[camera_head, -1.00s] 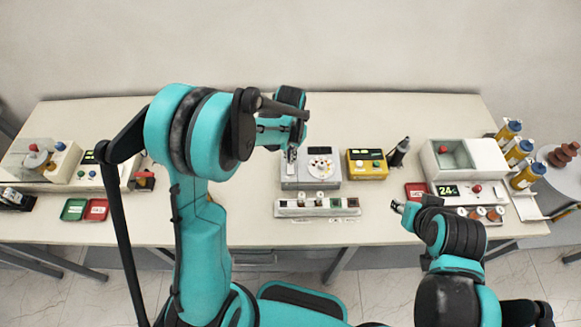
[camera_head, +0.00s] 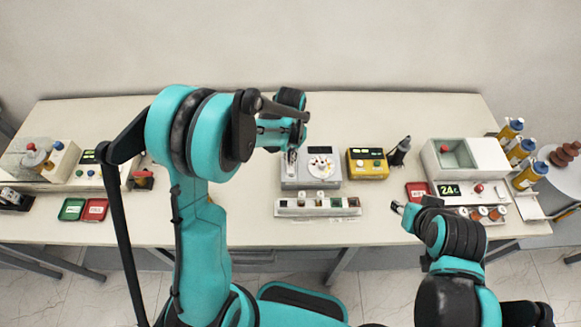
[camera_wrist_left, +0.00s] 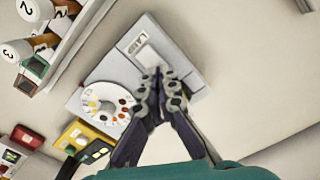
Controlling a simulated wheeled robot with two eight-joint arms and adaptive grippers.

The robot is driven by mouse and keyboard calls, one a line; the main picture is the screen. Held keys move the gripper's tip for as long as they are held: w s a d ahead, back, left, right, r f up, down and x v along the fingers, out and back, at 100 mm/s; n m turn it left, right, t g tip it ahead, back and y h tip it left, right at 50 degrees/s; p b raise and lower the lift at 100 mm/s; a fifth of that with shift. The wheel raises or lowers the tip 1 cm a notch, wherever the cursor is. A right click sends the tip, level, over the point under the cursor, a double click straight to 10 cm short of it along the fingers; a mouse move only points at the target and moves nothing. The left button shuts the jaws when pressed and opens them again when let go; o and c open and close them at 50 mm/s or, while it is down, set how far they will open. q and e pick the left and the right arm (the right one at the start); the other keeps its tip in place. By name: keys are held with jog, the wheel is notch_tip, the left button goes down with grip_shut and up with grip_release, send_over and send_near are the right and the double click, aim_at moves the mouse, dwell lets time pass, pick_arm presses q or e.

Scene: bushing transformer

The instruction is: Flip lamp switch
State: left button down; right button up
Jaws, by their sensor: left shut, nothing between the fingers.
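A light grey box (camera_head: 332,182) stands mid-table with a round white dial (camera_head: 321,166) with coloured dots; the wrist view shows the box (camera_wrist_left: 190,55) and dial (camera_wrist_left: 107,104) too. A pale panel with a small slot and markings (camera_wrist_left: 136,44) is on its top; I cannot tell for sure which part is the lamp switch. My left gripper (camera_head: 291,157) is shut and empty, its fingertips (camera_wrist_left: 160,76) over the box beside the dial and panel; contact is unclear. My right gripper (camera_head: 397,207) is near the table's front edge, its fingers too small to read.
A white tray of small samples (camera_head: 317,207) lies in front of the box. A yellow device (camera_head: 367,164) and a black stand (camera_head: 399,152) are to its right. Further machines stand at both table ends. The table behind the box is clear.

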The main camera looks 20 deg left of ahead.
pick_arm(q)
jog(key=shift+f+b, duration=0.35)
jog(key=shift+f, duration=0.15)
jog(key=shift+r, duration=0.15)
jog(key=shift+r+p, duration=2.3)
jog(key=shift+r, duration=1.15)
jog(key=shift+s+b, duration=0.15)
jog(key=shift+b, duration=0.15)
jog(key=s+a+f+n+t+b, duration=0.1)
jog(key=s+t+b, duration=0.2)
jog(key=s+b, duration=0.4)
jog(key=s+a+f+n+t+b, duration=0.1)
jog(key=s+t+b, duration=0.3)
jog(key=s+b, duration=0.4)
jog(key=shift+s+a+f+n, duration=0.25)
jog(key=shift+s+a+n, duration=0.15)
jog(key=shift+s, duration=0.45)
